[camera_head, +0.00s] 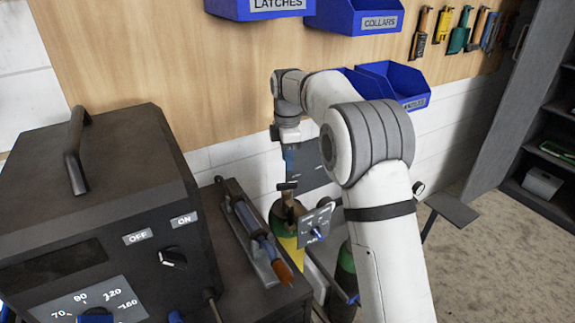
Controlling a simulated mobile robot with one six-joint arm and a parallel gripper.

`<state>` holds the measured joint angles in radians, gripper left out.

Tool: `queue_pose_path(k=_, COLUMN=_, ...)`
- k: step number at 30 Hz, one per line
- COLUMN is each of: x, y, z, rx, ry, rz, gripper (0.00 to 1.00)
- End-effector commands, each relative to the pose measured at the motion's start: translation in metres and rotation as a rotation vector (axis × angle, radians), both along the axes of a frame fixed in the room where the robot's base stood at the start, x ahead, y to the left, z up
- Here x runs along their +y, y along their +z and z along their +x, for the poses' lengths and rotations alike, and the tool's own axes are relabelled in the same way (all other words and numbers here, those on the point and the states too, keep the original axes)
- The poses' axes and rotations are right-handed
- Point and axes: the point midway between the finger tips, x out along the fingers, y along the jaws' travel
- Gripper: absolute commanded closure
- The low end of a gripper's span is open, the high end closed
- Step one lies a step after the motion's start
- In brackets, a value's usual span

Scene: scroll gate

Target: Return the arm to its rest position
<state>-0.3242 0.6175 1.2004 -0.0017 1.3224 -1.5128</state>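My arm (385,240) rises from the bottom right, bends at a large grey joint, and reaches forward to the wrist (288,105). The wrist points downward in front of the wooden wall panel. My gripper (289,158) is small and dark below the wrist, above the gas cylinder valve. Its fingers do not show clearly, so I cannot tell whether it is open or shut, or whether it touches anything.
A dark machine (95,205) with knobs and an ON/OFF switch stands at left. A torch in a holder (250,230) lies beside it. A yellow-green gas cylinder (283,225) stands close below the wrist. Blue bins (357,17) hang on the wall. A grey cabinet (515,110) stands at right beside open floor.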

Motion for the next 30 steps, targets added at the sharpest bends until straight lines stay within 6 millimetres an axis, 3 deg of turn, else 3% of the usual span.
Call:
queue_pose_path(k=8, x=-0.001, y=0.001, z=-0.001, rx=-0.001, ry=-0.006, rz=0.000, gripper=0.66)
queue_pose_path(k=14, x=-0.030, y=0.024, z=-0.025, rx=-0.025, ry=-0.172, rz=0.010, gripper=0.66)
queue_pose_path(k=21, x=-0.094, y=0.061, z=-0.099, rx=-0.081, ry=-0.610, rz=0.047, gripper=0.66)
queue_pose_path(k=30, x=-0.159, y=0.065, z=-0.216, rx=-0.141, ry=-1.169, rz=0.119, gripper=0.66)
